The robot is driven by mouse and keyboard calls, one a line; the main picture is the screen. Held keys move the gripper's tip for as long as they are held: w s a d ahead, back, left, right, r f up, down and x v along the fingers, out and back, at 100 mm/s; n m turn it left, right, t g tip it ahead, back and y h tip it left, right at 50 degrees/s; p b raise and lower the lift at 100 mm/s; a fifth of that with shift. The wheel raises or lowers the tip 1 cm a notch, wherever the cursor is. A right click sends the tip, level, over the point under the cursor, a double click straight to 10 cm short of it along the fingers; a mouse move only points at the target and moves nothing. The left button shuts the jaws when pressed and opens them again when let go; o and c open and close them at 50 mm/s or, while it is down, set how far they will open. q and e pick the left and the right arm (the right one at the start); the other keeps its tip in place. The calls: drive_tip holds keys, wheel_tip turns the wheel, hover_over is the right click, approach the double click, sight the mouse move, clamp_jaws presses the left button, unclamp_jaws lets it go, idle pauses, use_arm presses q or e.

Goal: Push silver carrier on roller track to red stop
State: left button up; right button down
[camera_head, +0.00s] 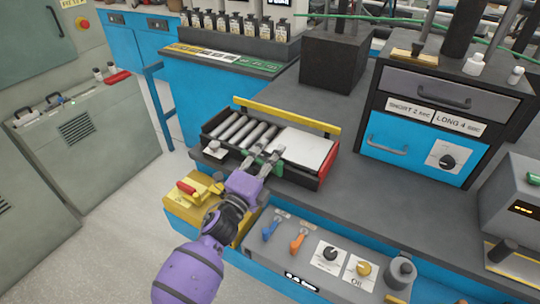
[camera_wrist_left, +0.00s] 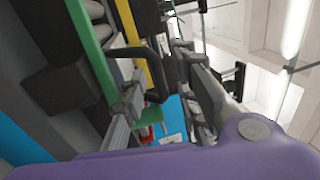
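The silver carrier (camera_head: 303,147), a flat pale plate, sits at the right end of the roller track. The bare rollers (camera_head: 237,130) show to its left. The red stop (camera_head: 329,163) stands along the track's right end, close beside the plate; I cannot tell whether they touch. My left gripper (camera_head: 267,151) is over the track's near side, by the carrier's left edge, with its fingers apart. The left wrist view shows the spread fingers (camera_wrist_left: 160,98) with a dark loop handle (camera_wrist_left: 155,75) seen between them. My right gripper is in neither view.
A yellow rail (camera_head: 290,115) runs behind the track. A blue-and-black drawer unit (camera_head: 425,120) stands right. Grey bench top is clear right of the track.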

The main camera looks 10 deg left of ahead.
use_arm(q)
drive_tip(key=v, duration=1.2)
drive_tip(key=shift+f, duration=0.1)
